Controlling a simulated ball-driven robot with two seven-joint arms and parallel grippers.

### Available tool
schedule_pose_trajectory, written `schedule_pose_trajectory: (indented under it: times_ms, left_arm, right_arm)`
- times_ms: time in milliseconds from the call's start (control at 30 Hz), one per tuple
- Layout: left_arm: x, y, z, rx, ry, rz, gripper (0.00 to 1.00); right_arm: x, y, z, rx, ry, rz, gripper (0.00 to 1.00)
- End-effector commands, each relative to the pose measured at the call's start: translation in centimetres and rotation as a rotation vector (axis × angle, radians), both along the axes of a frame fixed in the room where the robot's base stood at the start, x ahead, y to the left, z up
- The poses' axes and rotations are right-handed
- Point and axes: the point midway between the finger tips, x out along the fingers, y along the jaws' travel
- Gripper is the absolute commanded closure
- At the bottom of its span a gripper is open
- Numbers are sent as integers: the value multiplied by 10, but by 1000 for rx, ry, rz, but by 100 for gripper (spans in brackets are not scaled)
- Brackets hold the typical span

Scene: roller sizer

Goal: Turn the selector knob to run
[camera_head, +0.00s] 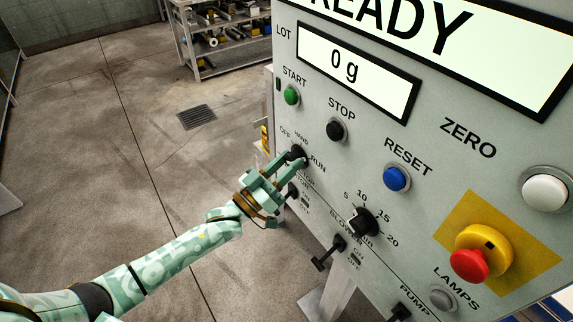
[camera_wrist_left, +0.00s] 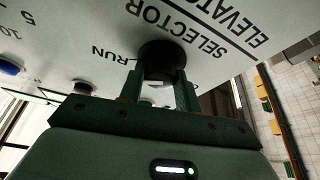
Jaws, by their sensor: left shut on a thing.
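The black selector knob (camera_head: 297,153) is on the grey control panel, with OFF, HAND and RUN printed around it. In the left wrist view the knob (camera_wrist_left: 163,62) sits between my two fingers, with SELECTOR and RUN printed beside it. My left gripper (camera_head: 293,162) reaches the panel from the left and is shut on the knob. In the left wrist view my left gripper (camera_wrist_left: 160,92) has one finger on each side of it. The fingers partly cover the knob, so I cannot tell which position it points to. My right gripper is not in view.
Nearby on the panel are a green START button (camera_head: 291,96), a black STOP button (camera_head: 336,130), a blue RESET button (camera_head: 397,179), a black dial (camera_head: 362,222), and a red emergency button (camera_head: 470,264). A shelf rack (camera_head: 225,40) stands behind. The floor at left is clear.

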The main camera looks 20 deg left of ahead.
Motion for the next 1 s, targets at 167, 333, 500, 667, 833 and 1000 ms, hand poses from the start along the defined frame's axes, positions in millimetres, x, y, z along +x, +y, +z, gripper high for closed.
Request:
schedule_pose_trajectory:
  times_ms: [167, 333, 500, 667, 833, 1000]
  left_arm:
    - [-1, 0, -3, 9, 2, 1, 89]
    - [-1, 0, -3, 9, 2, 1, 89]
    - [-1, 0, -2, 7, 1, 1, 45]
    - [0, 0, -1, 5, 0, 1, 45]
    - [-8, 5, -6, 7, 3, 1, 45]
    - [-37, 23, -20, 8, 5, 1, 45]
  right_arm:
    - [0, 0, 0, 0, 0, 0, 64]
    - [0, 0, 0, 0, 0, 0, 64]
    - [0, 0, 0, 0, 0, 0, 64]
    - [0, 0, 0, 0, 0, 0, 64]
    - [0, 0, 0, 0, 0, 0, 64]
    - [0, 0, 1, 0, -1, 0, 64]
